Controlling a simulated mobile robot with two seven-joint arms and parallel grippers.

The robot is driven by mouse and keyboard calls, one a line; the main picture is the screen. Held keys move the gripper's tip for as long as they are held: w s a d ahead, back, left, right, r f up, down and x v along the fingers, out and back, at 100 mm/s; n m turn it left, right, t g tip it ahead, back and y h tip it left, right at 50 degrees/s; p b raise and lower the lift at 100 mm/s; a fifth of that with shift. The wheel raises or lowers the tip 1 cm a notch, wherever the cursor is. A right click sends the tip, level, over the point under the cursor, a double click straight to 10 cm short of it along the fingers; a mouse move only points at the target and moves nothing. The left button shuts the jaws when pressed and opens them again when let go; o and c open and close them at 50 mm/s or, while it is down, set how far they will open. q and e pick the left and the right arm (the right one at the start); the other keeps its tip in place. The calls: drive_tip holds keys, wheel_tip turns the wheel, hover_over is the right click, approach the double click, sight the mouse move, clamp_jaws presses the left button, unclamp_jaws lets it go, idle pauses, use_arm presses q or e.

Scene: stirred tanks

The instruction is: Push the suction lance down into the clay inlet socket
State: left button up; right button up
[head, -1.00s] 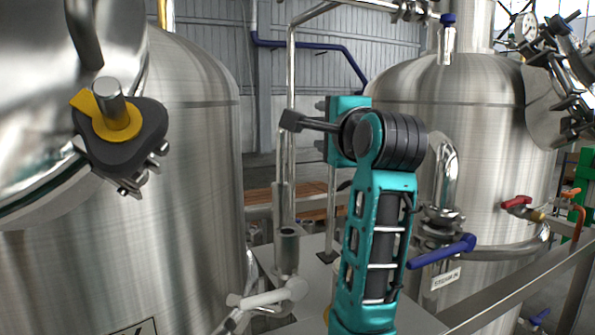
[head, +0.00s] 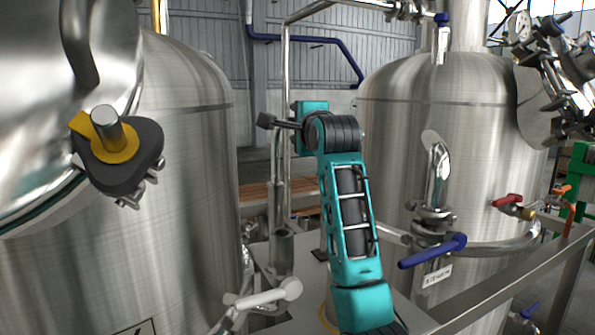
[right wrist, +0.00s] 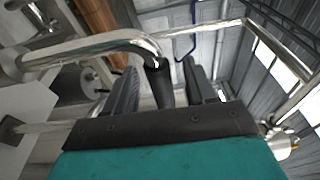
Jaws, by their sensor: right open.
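The suction lance seems to be the upright steel pipe (head: 285,82) in the middle of the head view; I cannot be sure. Its lower part runs down into a grey upright cylinder (head: 283,252), probably the clay inlet socket. My right gripper (head: 267,121) crosses the upright pipe, its dark fingers pointing left and covering part of it. In the right wrist view, the two dark fingers (right wrist: 160,70) stand apart, with a dark upright piece (right wrist: 162,88) below a bent steel pipe (right wrist: 105,45) showing between them. Contact cannot be told. My left gripper is not in view.
Large steel tanks stand left (head: 190,180) and right (head: 390,140). A white lever (head: 265,296) sits low in front of the cylinder. A blue-handled valve (head: 435,250) is right of my arm. A steel rail (head: 510,275) crosses the lower right.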

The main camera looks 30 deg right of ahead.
drive_tip(key=shift+w+d, duration=0.1)
drive_tip(key=shift+w, duration=0.3)
clamp_jaws()
idle(0.5)
